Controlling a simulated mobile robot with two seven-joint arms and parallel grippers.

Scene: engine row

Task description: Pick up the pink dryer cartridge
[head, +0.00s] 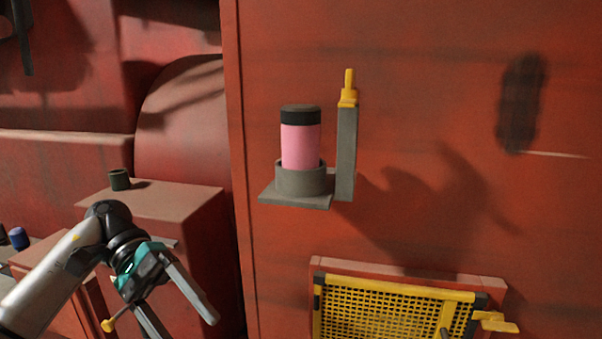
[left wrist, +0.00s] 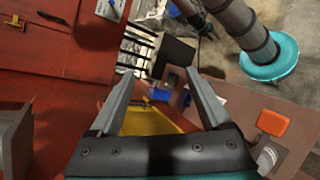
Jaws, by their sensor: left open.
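The pink dryer cartridge (head: 300,146) has a black cap and stands upright in a round grey cup (head: 300,182) on a grey bracket (head: 346,150) fixed to the red wall. A yellow clip (head: 348,90) tops the bracket's post. The cup hides the cartridge's lower end. My left gripper (head: 188,326) is open and empty, below and to the left of the cartridge and well apart from it. Its two spread fingers also show in the left wrist view (left wrist: 158,76), where I cannot make out the cartridge. My right gripper is not in view.
A yellow mesh grille (head: 390,314) with a yellow handle is on the wall below the bracket. A small dark cup (head: 119,180) stands on a red block (head: 165,205) at the left. The wall around the cartridge is clear.

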